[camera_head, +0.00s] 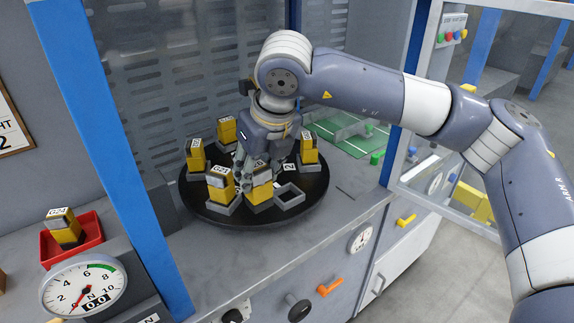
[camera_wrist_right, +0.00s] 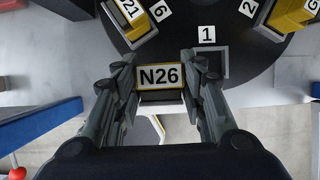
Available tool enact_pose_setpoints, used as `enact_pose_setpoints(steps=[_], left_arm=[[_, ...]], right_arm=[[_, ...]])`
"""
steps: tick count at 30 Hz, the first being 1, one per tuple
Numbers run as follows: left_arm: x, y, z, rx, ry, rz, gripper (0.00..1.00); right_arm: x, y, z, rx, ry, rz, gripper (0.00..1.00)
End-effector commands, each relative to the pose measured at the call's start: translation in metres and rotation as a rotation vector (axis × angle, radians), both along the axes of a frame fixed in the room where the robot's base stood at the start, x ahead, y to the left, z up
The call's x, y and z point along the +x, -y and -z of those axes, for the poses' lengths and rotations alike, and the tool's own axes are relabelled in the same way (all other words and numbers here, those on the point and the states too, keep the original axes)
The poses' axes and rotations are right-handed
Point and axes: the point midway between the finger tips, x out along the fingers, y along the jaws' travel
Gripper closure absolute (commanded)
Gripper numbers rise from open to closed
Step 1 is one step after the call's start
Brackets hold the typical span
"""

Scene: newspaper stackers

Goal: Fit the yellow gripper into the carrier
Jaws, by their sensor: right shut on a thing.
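The yellow gripper with an N26 label (camera_wrist_right: 161,77) is held between the fingers of my right gripper (camera_wrist_right: 160,92). In the head view this yellow gripper (camera_head: 262,187) shows below my right gripper (camera_head: 264,168), over the front of the black round carrier (camera_head: 240,218). The empty square socket (camera_head: 290,196) lies just right of it, and it shows beside the number 1 in the right wrist view (camera_wrist_right: 212,64). The held piece appears apart from the socket. Its lower end and exact height are hard to tell. My left gripper is not in view.
Other yellow pieces sit around the carrier, including one at the left (camera_head: 196,158), one at front left (camera_head: 220,182) and one at the right (camera_head: 309,149). A red tray (camera_head: 85,233) holds a G24 piece. A blue post (camera_head: 110,130) stands left.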

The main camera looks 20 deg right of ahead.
Motion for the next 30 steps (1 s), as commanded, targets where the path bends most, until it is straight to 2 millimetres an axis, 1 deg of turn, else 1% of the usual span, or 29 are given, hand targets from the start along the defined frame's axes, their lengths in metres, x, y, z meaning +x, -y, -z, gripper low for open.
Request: enact_pose_setpoints(steps=[1, 3, 6, 8, 13, 16, 18, 22, 25, 30], left_arm=[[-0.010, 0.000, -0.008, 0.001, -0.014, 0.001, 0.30], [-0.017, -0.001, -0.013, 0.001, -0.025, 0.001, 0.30], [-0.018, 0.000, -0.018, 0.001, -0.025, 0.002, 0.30], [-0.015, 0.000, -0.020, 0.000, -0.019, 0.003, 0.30], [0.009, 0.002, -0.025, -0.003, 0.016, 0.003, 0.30], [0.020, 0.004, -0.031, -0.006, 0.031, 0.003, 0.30], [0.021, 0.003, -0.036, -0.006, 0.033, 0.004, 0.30], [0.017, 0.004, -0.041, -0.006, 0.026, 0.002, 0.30], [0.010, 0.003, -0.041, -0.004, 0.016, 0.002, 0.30], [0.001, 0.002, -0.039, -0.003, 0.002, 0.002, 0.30]], right_arm=[[0.008, 0.014, -0.003, 0.002, -0.001, 0.008, 0.90], [0.017, 0.029, -0.001, 0.001, -0.002, 0.007, 0.90], [0.027, 0.047, 0.002, 0.002, -0.001, 0.005, 0.90], [0.031, 0.055, 0.003, 0.000, 0.000, 0.002, 0.90], [0.038, 0.065, 0.006, 0.002, 0.000, 0.001, 0.90], [0.045, 0.077, 0.006, 0.001, 0.001, 0.004, 0.90], [0.043, 0.075, 0.020, -0.001, -0.005, -0.003, 0.90], [0.043, 0.075, 0.037, 0.000, -0.002, -0.001, 0.90], [0.044, 0.075, 0.043, 0.001, 0.001, -0.001, 0.90], [0.044, 0.075, 0.043, 0.001, 0.002, -0.001, 0.90]])
